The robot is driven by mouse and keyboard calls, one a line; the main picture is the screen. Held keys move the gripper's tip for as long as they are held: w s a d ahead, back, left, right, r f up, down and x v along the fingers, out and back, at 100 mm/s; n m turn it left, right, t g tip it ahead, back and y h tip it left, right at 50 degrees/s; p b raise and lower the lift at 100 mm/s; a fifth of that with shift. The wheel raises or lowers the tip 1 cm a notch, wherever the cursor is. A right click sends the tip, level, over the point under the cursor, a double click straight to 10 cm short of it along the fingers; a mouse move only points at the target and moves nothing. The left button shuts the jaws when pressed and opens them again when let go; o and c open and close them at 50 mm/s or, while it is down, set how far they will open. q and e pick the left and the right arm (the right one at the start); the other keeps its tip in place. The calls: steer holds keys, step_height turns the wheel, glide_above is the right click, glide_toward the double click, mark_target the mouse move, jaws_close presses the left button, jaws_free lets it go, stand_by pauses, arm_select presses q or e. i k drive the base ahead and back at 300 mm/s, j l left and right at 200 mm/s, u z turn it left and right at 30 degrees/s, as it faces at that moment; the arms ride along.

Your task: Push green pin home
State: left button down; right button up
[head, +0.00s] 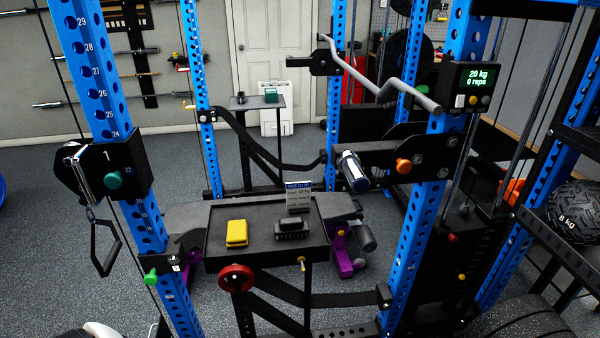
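A teal-green knob (113,181) is on the black pulley carriage (128,168) higher on the same upright, facing me. Neither of my grippers is in view.
A black tray (262,255) between the uprights holds a yellow block (237,233) and a black object (291,228). A red knob (236,278) sits below it. A handle (104,250) hangs left of the upright. An orange knob (403,166) is at right.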

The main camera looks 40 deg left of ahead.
mark_target(150, 279)
steer(key=u, duration=1.3)
